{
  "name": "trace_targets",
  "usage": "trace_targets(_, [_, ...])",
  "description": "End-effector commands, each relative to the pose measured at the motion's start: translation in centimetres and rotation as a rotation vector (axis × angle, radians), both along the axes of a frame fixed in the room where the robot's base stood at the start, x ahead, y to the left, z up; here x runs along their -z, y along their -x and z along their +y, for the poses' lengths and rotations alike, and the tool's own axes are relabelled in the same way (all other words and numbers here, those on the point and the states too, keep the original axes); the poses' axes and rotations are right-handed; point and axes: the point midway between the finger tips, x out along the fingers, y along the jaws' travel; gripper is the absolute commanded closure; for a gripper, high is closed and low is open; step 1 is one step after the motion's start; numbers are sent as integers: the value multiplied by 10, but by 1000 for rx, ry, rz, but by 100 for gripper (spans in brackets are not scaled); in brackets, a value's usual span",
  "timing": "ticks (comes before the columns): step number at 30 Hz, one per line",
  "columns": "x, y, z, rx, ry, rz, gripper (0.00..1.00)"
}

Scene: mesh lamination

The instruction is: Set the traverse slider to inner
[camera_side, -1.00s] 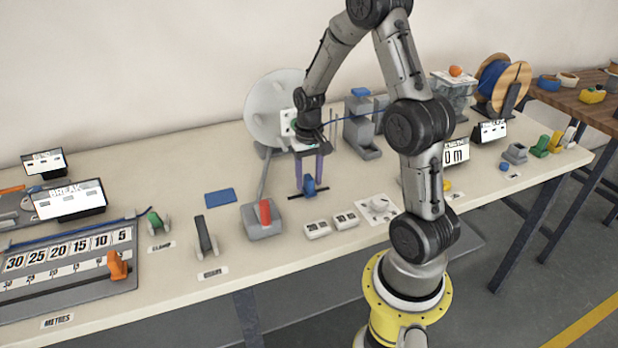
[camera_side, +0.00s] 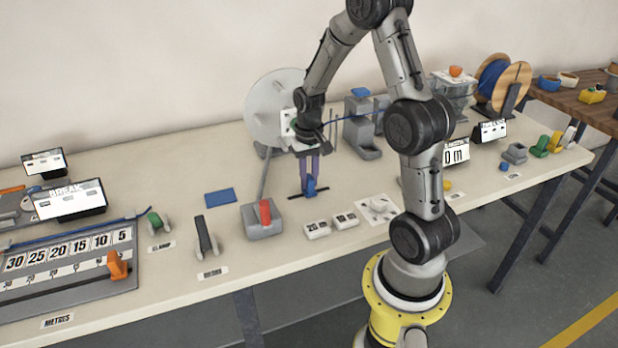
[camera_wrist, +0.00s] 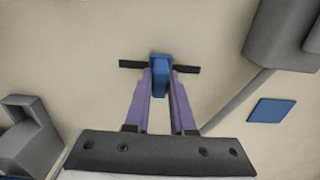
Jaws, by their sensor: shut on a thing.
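The traverse slider is a blue knob (camera_side: 310,186) on a short black rail (camera_side: 308,193) lying on the table in front of the large grey disc. My gripper (camera_side: 310,179) points down with its purple fingers at the knob. In the wrist view the knob (camera_wrist: 160,76) stands between the two fingertips (camera_wrist: 160,82), near the middle of the rail (camera_wrist: 130,65). The fingers are shut on it. Part of the knob is hidden by the fingers.
A grey box with a red lever (camera_side: 264,215) stands left of the rail. A grey stand (camera_side: 362,135) is behind right. A flat blue pad (camera_side: 220,196) lies to the left.

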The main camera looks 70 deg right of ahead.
Motion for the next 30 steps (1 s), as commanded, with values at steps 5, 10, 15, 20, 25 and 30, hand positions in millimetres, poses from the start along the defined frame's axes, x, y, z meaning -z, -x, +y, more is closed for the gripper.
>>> trace_targets(5, [-1, 0, 0, 0, 1, -1, 100])
trace_targets(10, [-1, 0, 0, 0, 1, -1, 100])
trace_targets(15, [-1, 0, 0, 0, 1, -1, 100])
trace_targets(20, [-1, -3, 2, -1, 1, -1, 100])
trace_targets(25, [-1, -22, 21, -6, 1, -2, 100])
trace_targets(30, [-1, -37, 36, -3, 1, -3, 100])
